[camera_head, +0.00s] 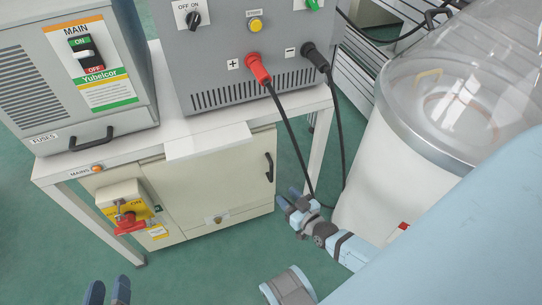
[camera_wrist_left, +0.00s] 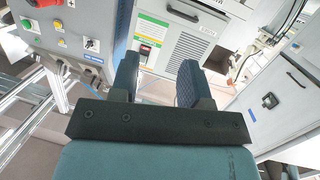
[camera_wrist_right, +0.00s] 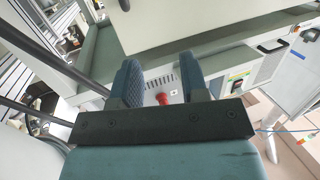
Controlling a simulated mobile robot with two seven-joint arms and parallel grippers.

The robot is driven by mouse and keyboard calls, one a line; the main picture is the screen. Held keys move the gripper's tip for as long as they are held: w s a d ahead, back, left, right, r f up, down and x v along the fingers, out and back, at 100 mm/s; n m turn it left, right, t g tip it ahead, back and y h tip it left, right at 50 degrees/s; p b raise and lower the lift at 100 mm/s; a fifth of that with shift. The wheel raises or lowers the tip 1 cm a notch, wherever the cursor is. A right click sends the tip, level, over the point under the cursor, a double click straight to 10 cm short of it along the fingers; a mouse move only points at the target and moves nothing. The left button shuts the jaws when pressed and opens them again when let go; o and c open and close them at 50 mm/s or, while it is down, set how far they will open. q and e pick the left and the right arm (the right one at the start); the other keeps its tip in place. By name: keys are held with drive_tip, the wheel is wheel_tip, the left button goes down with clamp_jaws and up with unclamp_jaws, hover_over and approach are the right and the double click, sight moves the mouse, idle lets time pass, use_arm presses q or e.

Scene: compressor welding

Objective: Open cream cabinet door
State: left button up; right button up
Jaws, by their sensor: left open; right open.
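The cream cabinet (camera_head: 170,218) stands under the white bench in the head view. Its door (camera_head: 225,180) looks shut, with a black upright handle (camera_head: 269,167) near its right edge. My right gripper (camera_head: 289,197) is open and empty, just below and to the right of the handle, and appears apart from it. A large cream surface (camera_wrist_right: 170,22) fills the top of the right wrist view, beyond the open fingers; I cannot tell which face it is. My left gripper (camera_head: 107,290) is open and empty at the lower left, well in front of the cabinet. The left wrist view shows nothing between its fingers (camera_wrist_left: 157,78).
A yellow box with a red rotary switch (camera_head: 129,222) sticks out on the cabinet's left. Grey power units (camera_head: 230,60) stand on the bench (camera_head: 207,141). Black cables (camera_head: 293,135) hang right of the handle, near a white cylinder (camera_head: 375,180). Green floor lies clear in front.

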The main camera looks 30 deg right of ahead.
drive_tip(key=m+t+h+b, duration=0.1)
drive_tip(key=b, duration=0.3)
approach(272, 170)
drive_tip(key=s, duration=0.3)
drive_tip(key=w+b, duration=0.3)
drive_tip(key=w, duration=0.9)
drive_tip(key=shift+w+d, duration=0.15)
drive_tip(key=shift+w, duration=0.1)
use_arm(q)
drive_tip(key=shift+s+d+r+t+h, duration=0.15)
drive_tip(key=shift+d+r+t+h, duration=1.15)
drive_tip(key=shift+h, duration=0.2)
use_arm(e)
drive_tip(key=shift+w+r, duration=0.1)
drive_tip(key=shift+w, duration=0.55)
clamp_jaws()
